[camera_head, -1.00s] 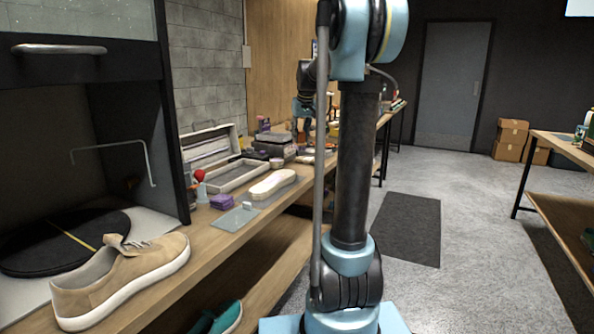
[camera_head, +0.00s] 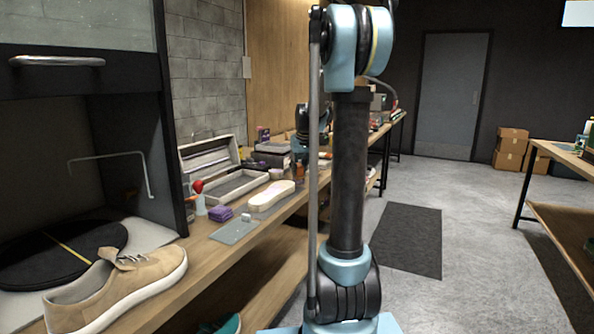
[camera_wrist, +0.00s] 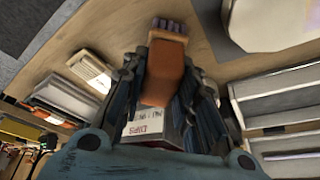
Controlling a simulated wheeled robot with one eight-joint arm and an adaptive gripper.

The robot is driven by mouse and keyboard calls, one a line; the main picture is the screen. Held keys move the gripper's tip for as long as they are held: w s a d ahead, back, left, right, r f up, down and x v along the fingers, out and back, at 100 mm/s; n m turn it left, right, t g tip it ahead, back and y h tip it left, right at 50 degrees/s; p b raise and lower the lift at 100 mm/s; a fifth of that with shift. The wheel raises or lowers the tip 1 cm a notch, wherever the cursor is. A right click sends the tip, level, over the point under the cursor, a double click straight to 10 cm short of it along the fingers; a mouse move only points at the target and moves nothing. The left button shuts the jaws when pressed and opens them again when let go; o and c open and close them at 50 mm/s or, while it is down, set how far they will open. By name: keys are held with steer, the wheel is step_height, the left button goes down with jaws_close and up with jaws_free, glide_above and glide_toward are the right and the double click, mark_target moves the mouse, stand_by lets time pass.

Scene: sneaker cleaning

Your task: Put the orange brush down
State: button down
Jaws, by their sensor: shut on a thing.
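The orange brush (camera_wrist: 163,72) is between the dark fingers of my gripper (camera_wrist: 165,95) in the wrist view. The fingers are shut on its orange body, and its bristle end (camera_wrist: 168,26) points to the top of the picture. In the head view my gripper (camera_head: 300,158) is over the far part of the long workbench (camera_head: 225,262), near the open case. A small orange patch below it seems to be the brush. The gap between brush and bench cannot be judged.
A beige shoe (camera_head: 120,285) stands at the near left. A white sole (camera_head: 270,195), a purple block (camera_head: 220,213) and an open grey case (camera_head: 212,160) lie along the bench. A box with printed letters (camera_wrist: 152,130) lies below my gripper in the wrist view.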

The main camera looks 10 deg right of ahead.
steer(key=c, duration=1.2)
jaws_free()
steer(key=shift+c, duration=0.2)
steer(key=a+v, duration=0.1)
steer(key=v, duration=1.1)
steer(key=s+f, duration=0.8)
steer(key=s, duration=0.5)
steer(key=s+f+m+g, duration=0.1)
steer(key=s+f, duration=0.8)
steer(key=s, duration=0.4)
steer(key=s+f+g, duration=0.1)
steer(key=s+f, duration=0.7)
steer(key=s, duration=0.5)
steer(key=shift+s+f+m+h, duration=0.25)
steer(key=shift+f+m+h, duration=0.05)
